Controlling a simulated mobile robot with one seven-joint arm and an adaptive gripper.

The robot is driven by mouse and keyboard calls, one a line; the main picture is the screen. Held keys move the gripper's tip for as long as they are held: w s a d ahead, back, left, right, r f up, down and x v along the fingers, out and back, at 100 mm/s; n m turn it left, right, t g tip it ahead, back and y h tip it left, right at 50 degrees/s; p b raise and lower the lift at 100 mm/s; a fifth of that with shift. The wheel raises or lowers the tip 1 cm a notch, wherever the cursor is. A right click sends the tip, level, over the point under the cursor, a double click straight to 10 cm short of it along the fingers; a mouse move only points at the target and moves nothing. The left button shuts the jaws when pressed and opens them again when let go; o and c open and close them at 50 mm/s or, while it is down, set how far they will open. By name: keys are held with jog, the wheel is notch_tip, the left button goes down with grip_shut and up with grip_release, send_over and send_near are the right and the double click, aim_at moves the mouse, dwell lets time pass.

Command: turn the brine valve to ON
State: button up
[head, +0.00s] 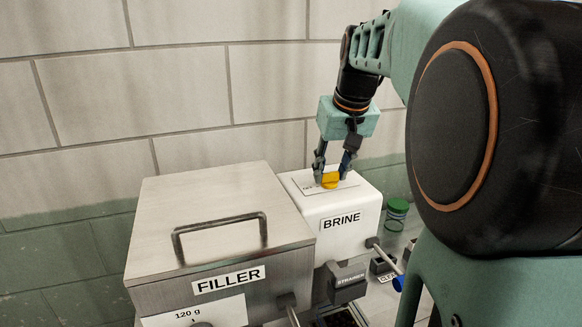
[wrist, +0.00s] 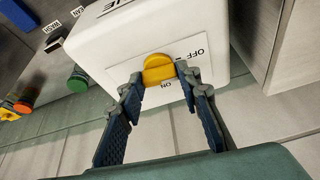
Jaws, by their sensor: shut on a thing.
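The brine valve is a yellow knob (head: 330,181) on a marked plate (head: 310,186) on top of the white BRINE box (head: 352,204). In the wrist view the yellow knob (wrist: 158,69) sits between the fingertips, with ON printed on the side nearer my gripper and OFF to the right. My gripper (head: 332,176) points down from above and is shut on the knob, a finger on either side; it also shows in the wrist view (wrist: 158,80). The head view is too small to read the plate, and the knob's exact pointing direction is unclear.
The steel FILLER box (head: 215,262) with a raised handle (head: 218,231) stands close left of the BRINE box. A tiled wall (head: 180,90) is behind.

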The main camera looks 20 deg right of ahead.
jog(key=m, duration=0.2)
jog(key=m+h, duration=0.1)
jog(key=m, duration=0.1)
jog(key=shift+w+a+h, duration=0.1)
jog(key=shift+a+h, duration=0.1)
jog(key=shift+h, duration=0.1)
jog(key=m, duration=0.2)
jog(key=m+g+h, duration=0.1)
jog(key=m, duration=0.1)
jog(key=shift+w+a+m+g, duration=0.1)
jog(key=shift+m+g, duration=0.2)
jog(key=m, duration=0.2)
jog(key=m+g+h+p, duration=0.1)
jog(key=m, duration=0.1)
jog(key=shift+w+r+m+g, duration=0.1)
jog(key=shift+w+m+g, duration=0.05)
jog(key=shift+m+g, duration=0.15)
jog(key=m+g+p, duration=0.1)
jog(key=m+p, duration=0.1)
jog(key=m, duration=0.2)
jog(key=shift+w+h, duration=0.1)
jog(key=shift+h, duration=0.2)
jog(key=shift+m+g, duration=0.3)
jog(key=o, duration=1.2)
jog(key=shift+c, duration=0.2)
